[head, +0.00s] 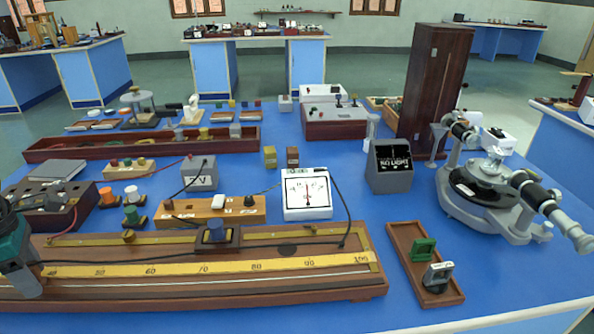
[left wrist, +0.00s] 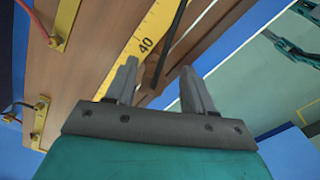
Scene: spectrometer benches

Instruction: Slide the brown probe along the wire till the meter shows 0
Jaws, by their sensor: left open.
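A long wooden wire bridge (head: 300,290) with a yellow scale (head: 205,268) lies along the bench front. A thin wire runs beside the scale. My left gripper (head: 28,283) is at the bridge's left end; in the left wrist view (left wrist: 158,75) its fingers are open over the board near the 40 mark. A narrow dark brown piece shows between the fingers; I cannot tell whether it is the probe. My right gripper is not in view.
A black lead (head: 346,210) runs from the meter to the bridge and along it leftward. A wooden terminal board (head: 185,219) stands behind the bridge. A small brown tray (head: 407,239) and a spectrometer (head: 470,208) stand at right. Bare blue bench lies between the meter and tray.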

